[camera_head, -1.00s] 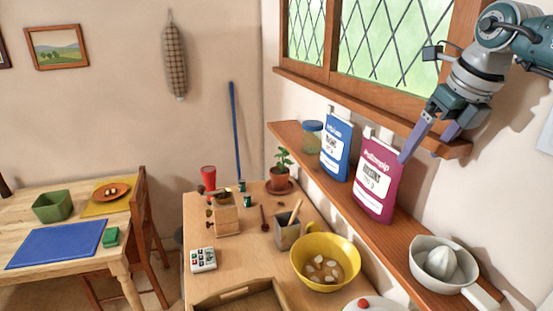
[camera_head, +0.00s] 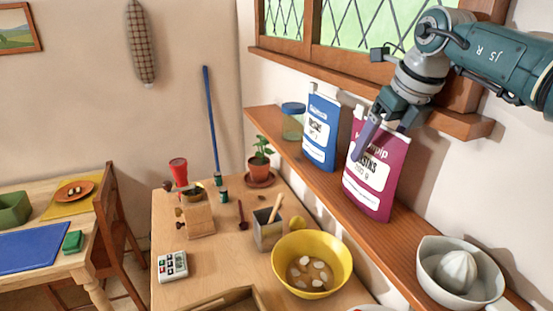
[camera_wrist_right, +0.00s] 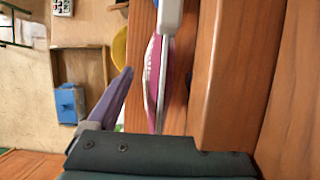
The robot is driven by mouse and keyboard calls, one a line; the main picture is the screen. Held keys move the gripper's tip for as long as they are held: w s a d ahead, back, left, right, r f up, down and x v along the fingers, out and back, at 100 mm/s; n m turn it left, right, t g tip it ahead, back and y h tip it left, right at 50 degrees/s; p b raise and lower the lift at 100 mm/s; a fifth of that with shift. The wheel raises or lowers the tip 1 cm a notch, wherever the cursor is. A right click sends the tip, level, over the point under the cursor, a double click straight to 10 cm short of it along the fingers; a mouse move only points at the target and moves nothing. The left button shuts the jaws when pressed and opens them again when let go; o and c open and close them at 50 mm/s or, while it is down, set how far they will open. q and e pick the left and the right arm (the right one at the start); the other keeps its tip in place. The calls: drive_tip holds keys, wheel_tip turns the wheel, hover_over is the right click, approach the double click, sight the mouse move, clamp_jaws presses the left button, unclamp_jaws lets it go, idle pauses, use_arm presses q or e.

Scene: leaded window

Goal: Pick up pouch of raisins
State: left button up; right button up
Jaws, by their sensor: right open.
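The pouch of raisins (camera_head: 378,190) is magenta with a white label and stands upright on the wooden wall shelf. My right gripper (camera_head: 378,140) is at its upper part, coming from above. One purple finger shows in front of the pouch face; the other finger is mostly hidden. The jaws are open. In the right wrist view the pouch (camera_wrist_right: 153,75) is seen nearly edge-on, with one purple finger (camera_wrist_right: 108,103) to its left, apart from it. My left gripper is not in view.
A blue pouch (camera_head: 320,135) and a jar (camera_head: 292,122) stand left on the shelf (camera_head: 335,188). A white juicer (camera_head: 455,270) stands at its near end. The window sill (camera_head: 470,124) juts out close behind my gripper. A yellow bowl (camera_head: 335,250) is on the table below.

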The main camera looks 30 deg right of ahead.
drive_tip(key=shift+x, duration=0.75)
drive_tip(key=shift+a, duration=0.1)
clamp_jaws()
drive_tip(key=shift+r, duration=0.1)
idle(0.6)
